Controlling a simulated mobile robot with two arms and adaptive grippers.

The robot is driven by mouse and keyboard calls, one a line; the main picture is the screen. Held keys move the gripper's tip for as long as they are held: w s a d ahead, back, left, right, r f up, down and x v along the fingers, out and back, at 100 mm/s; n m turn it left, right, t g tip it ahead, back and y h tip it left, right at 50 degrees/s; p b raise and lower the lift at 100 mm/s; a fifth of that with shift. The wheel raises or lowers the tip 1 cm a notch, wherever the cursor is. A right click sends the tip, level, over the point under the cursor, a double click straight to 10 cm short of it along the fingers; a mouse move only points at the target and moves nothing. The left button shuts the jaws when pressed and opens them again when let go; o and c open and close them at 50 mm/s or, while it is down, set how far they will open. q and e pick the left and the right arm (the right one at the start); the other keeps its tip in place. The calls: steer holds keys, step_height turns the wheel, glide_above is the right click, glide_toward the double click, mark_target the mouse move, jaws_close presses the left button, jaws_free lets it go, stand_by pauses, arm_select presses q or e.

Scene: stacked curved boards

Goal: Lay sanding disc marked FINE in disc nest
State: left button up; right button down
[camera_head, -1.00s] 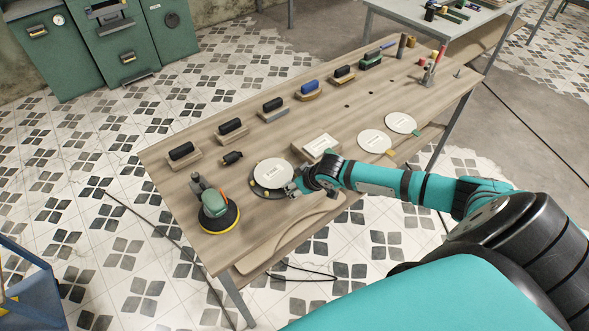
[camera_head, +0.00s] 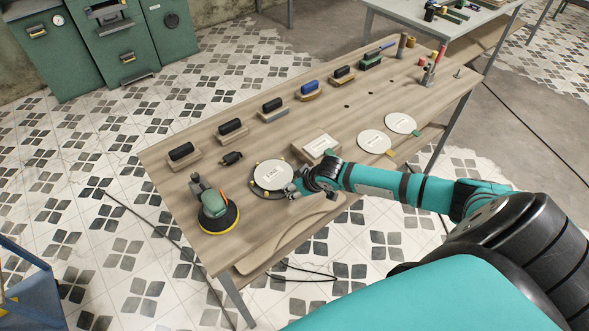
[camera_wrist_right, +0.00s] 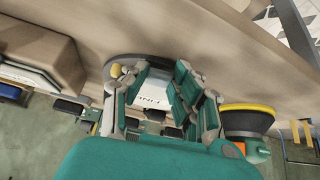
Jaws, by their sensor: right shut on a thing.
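The white sanding disc (camera_head: 271,174) is in the dark round disc nest (camera_head: 257,190), near the front of the workbench. It looks flat and framed by the nest's dark rim with small yellow pegs. My right gripper (camera_head: 295,188) is shut on the disc's right edge. In the right wrist view the disc (camera_wrist_right: 153,88) shows between my fingers (camera_wrist_right: 160,100), with the lettering FINE on it upside down. Part of the nest's rim (camera_wrist_right: 138,57) and a yellow peg show beside it. Whether the disc touches the nest floor is hard to tell. My left gripper is not in view.
A sander with a yellow-edged pad (camera_head: 215,212) stands left of the nest. A pale block (camera_head: 316,147) lies just behind my gripper. Two other white discs (camera_head: 374,141) (camera_head: 401,123) lie to the right. Sanding blocks line the back; a curved board (camera_head: 285,235) lies in front.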

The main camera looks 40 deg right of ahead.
steer(key=shift+r+p, duration=0.3)
steer(key=shift+r, duration=0.1)
steer(key=c, duration=1)
jaws_free()
steer(key=shift+s+r, duration=0.1)
steer(key=shift+s, duration=0.05)
steer(key=v, duration=1.1)
steer(key=shift+s+r, duration=0.2)
steer(key=shift+s, duration=0.05)
